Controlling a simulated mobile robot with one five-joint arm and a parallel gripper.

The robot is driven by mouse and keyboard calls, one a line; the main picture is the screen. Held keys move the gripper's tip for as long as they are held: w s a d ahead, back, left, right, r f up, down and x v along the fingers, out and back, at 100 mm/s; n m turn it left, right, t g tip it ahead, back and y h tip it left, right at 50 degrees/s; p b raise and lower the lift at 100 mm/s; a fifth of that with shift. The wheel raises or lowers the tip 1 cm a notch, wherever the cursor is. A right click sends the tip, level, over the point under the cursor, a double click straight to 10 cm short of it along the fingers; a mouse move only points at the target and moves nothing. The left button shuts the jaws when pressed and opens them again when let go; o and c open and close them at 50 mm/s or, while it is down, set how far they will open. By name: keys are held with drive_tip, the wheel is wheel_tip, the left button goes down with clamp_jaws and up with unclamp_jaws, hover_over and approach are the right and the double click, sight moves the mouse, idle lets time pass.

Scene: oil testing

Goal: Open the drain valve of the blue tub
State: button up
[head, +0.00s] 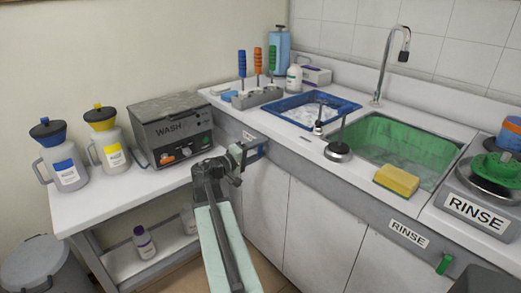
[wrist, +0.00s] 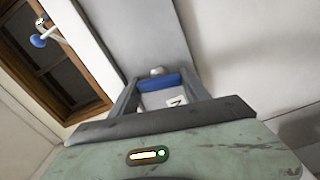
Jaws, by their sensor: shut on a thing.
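The blue tub (head: 312,109) is set into the counter at the back, with its drain valve's blue handle (head: 262,147) at the counter front below it. My gripper (head: 256,151) is at this handle, and the arm reaches to it from below. In the wrist view, the blue handle (wrist: 159,82) lies between the two fingers of my gripper (wrist: 160,92). My gripper is shut on it. A small grey round part shows just beyond the handle. How far the valve is turned cannot be told.
A green tub (head: 400,146) sits to the right, with a green valve handle (head: 444,263) at the counter front. A grey WASH box (head: 174,131) stands on the left table (head: 130,191). A yellow sponge (head: 397,180) lies at the counter edge. Cabinet doors (head: 318,222) are below.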

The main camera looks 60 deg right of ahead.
drive_tip(key=shift+a+f+n, duration=0.1)
drive_tip(key=shift+f+n, duration=0.05)
drive_tip(key=shift+n, duration=0.95)
drive_tip(key=o, duration=1.4)
drive_tip(key=v, duration=0.7)
drive_tip(key=shift+w+a, duration=0.15)
drive_tip(key=shift+a, duration=0.2)
